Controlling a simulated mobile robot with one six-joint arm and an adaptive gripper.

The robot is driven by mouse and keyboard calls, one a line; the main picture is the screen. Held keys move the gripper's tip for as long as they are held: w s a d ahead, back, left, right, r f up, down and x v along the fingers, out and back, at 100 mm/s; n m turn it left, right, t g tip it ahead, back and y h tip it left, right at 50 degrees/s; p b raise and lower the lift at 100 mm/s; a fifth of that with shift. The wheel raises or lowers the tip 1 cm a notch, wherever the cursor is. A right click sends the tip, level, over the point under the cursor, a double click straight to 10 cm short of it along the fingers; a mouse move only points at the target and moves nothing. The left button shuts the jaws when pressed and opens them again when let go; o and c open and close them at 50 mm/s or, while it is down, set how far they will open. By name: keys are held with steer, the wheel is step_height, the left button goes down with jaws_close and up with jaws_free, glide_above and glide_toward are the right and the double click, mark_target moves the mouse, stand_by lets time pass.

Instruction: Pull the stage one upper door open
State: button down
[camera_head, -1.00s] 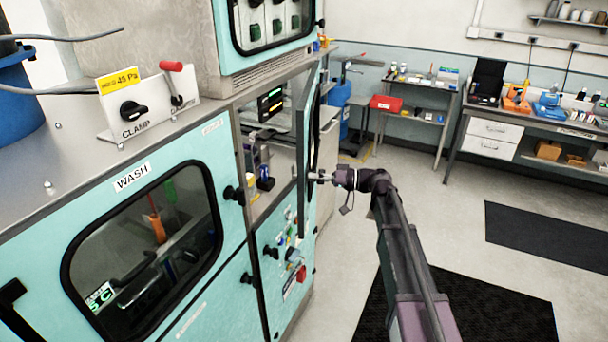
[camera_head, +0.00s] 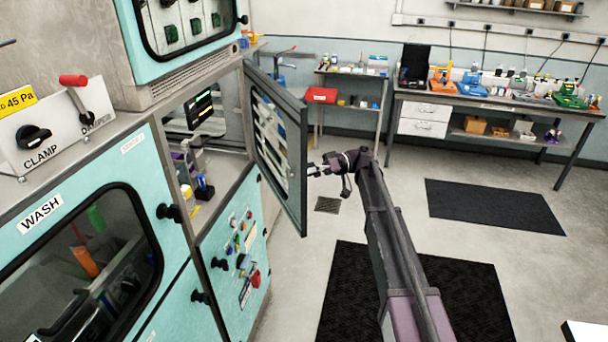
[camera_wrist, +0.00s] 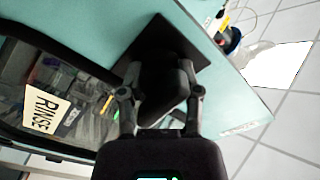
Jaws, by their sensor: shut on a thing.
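The upper door (camera_head: 297,140) stands swung well open on the machine in the head view. Its windowed inner side faces the camera and its free edge points out into the room. In the wrist view its teal outer face (camera_wrist: 105,32) fills much of the picture, with a dark-rimmed window and a cream RINSE label (camera_wrist: 45,107). My gripper (camera_head: 314,170) is at the door's outer side, near its free edge. In the wrist view my gripper (camera_wrist: 160,100) is shut on the black door handle (camera_wrist: 165,65). The fingers partly hide the handle.
Behind the door the bay (camera_head: 215,165) is open, with small items inside. Below is a control panel (camera_head: 240,250) with knobs. The WASH door (camera_head: 85,255) is shut. A bench (camera_head: 480,100) and shelf stand at the back. Grey floor and black mats lie right.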

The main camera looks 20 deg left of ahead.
steer(key=shift+s+a, duration=0.1)
steer(key=shift+c, duration=1.5)
jaws_free()
steer(key=shift+s+a, duration=0.1)
